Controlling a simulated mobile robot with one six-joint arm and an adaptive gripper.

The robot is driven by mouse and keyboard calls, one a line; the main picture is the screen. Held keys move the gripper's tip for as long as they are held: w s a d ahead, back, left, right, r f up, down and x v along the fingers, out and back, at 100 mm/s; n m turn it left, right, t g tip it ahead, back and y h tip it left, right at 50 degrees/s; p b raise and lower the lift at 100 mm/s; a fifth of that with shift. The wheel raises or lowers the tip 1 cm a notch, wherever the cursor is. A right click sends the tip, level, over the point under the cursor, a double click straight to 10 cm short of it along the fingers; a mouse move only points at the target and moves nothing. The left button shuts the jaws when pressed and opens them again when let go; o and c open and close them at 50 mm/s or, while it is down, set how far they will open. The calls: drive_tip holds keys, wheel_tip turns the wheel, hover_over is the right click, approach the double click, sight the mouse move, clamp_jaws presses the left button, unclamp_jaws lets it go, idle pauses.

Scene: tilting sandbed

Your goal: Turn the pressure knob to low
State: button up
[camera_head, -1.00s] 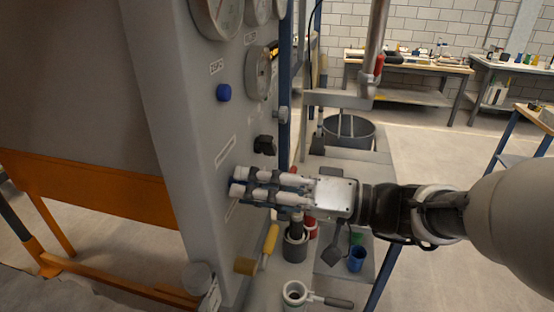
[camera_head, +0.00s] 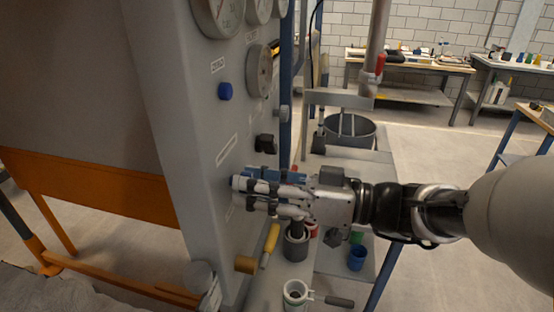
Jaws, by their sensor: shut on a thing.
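My gripper (camera_head: 243,193) reaches in from the right, its fingertips at the lower face of the grey control panel (camera_head: 185,150). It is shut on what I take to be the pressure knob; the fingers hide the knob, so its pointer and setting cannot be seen. The fingers lie one above the other, and the gripper body is rolled about its long axis. A blue knob (camera_head: 225,92) and a black knob (camera_head: 265,143) stick out of the panel above the fingers. The white labels beside them are too small to read.
Gauges (camera_head: 258,72) sit high on the panel. Below my gripper are a yellow-handled tool (camera_head: 270,240), a dark cup (camera_head: 296,247), a white cup (camera_head: 295,293) and a blue cup (camera_head: 357,258). An orange frame (camera_head: 90,197) stands at left. Open floor lies at right.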

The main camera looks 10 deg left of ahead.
idle(0.4)
drive_tip(key=o, duration=1)
drive_tip(key=shift+o, duration=0.2)
drive_tip(key=d, duration=1.2)
drive_tip(key=shift+s, duration=0.45)
